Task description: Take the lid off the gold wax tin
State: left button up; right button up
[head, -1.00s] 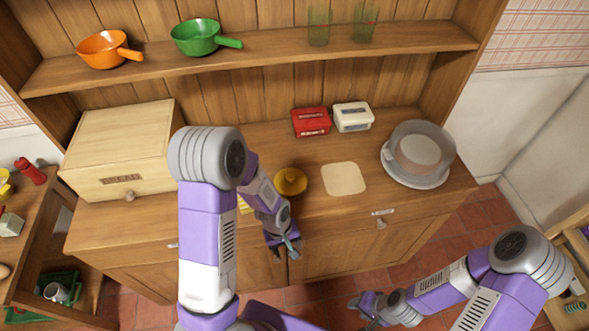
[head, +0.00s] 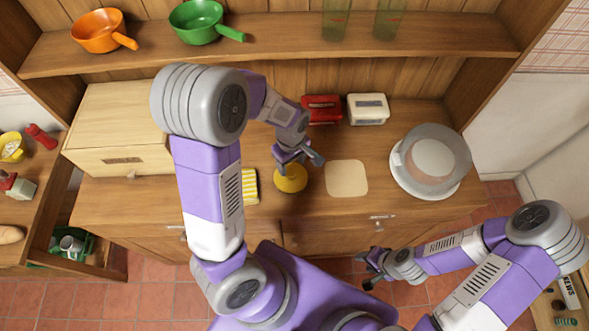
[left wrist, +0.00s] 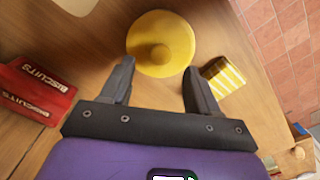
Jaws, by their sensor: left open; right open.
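The gold wax tin (head: 291,180) stands on the wooden counter, left of the pale square mat. In the left wrist view its round gold lid (left wrist: 160,42) with a knob in the middle sits on top, and the lid hides the tin below. My left gripper (head: 298,160) is above the tin; in the left wrist view its open fingers (left wrist: 158,85) point toward the lid, with nothing between them. My right gripper (head: 370,270) is open and empty, low in front of the counter at the right.
A yellow striped item (head: 249,187) lies left of the tin. A red biscuits box (head: 322,109) and a white box (head: 367,109) stand behind. A pale mat (head: 347,178) and a domed dish (head: 431,160) are to the right. A wooden bread box (head: 118,140) is at the left.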

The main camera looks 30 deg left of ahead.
aim_at(291, 173)
pick_arm(q)
notch_tip(291, 173, down, 6)
jog(key=shift+r+b, duration=0.15)
jog(key=shift+b, duration=0.25)
jog(key=shift+s, duration=0.1)
jog(key=shift+r, duration=0.1)
jog(key=c, duration=1.1)
